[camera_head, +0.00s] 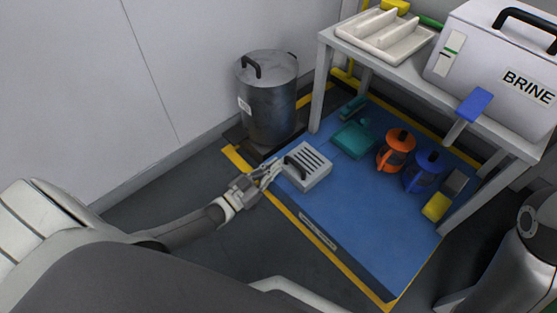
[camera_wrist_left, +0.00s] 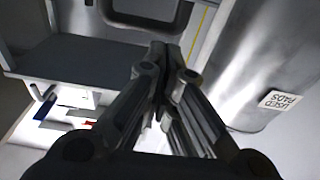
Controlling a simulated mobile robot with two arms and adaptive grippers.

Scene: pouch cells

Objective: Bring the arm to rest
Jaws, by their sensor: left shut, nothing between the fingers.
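My left arm comes in from the left in the head view. Its gripper (camera_head: 270,171) is at the left edge of the blue mat (camera_head: 330,205), just left of a grey slotted box with a black handle (camera_head: 308,167). Whether it touches the box I cannot tell. In the left wrist view the gripper's fingers (camera_wrist_left: 162,62) are together and hold nothing. My right gripper is not in view.
A metal bin (camera_head: 270,105) stands behind the gripper. A bench (camera_head: 400,72) carries a white tray (camera_head: 383,40) and a BRINE box (camera_head: 490,75). Orange (camera_head: 396,150) and blue (camera_head: 424,172) jugs stand on the mat. The mat's front is clear.

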